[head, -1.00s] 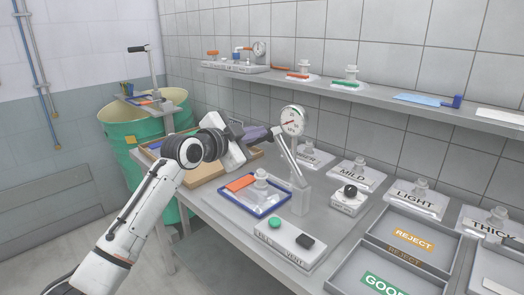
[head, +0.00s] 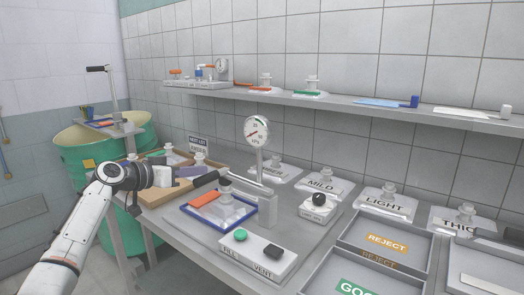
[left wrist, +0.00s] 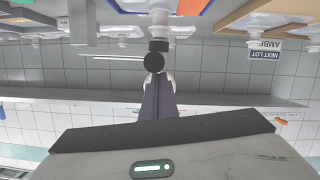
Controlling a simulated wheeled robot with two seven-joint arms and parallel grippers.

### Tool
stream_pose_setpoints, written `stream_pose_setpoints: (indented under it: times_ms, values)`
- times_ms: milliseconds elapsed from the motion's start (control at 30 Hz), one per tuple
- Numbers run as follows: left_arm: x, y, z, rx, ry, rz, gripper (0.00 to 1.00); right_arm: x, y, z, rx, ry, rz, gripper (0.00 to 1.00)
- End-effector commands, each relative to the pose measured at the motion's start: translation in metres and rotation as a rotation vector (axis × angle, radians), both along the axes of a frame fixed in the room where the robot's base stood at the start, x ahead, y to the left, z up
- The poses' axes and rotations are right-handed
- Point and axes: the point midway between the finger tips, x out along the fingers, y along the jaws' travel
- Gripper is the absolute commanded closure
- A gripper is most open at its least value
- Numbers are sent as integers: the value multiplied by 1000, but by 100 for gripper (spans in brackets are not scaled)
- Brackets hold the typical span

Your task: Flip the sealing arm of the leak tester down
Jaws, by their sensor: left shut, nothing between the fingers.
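The leak tester (head: 268,208) stands on the bench with a round gauge (head: 257,130) on its post. Its sealing arm (head: 250,184) lies low and nearly level, its black handle (head: 205,180) pointing left over the blue-rimmed tray (head: 238,217). A white spout fitting (head: 226,190) stands on the tray under the arm; whether they touch is unclear. My left gripper (head: 192,170) is shut and empty, just left of and behind the handle. In the left wrist view, the purple fingers (left wrist: 158,95) are together, with the round black handle end (left wrist: 153,62) just beyond their tips. My right gripper is out of view.
A FILL/VENT button box (head: 258,258) is in front of the tester, with a black-knobbed box (head: 318,208) to its right. Reject (head: 387,242) and good trays sit farther right. A wooden tray (head: 165,196) and a green drum (head: 85,180) are left. A shelf (head: 340,102) runs above.

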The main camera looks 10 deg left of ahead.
Motion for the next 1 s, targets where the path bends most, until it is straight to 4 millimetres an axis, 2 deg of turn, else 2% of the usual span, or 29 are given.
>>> stream_pose_setpoints:
  times_ms: [333, 867, 1000]
  values:
    - [-2, 0, -14, -66, 41, -4, 100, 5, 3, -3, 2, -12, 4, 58]
    - [-3, 0, -21, -64, 54, -7, 100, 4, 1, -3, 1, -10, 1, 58]
    - [-3, 1, -17, -63, 54, -6, 100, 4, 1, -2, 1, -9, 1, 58]
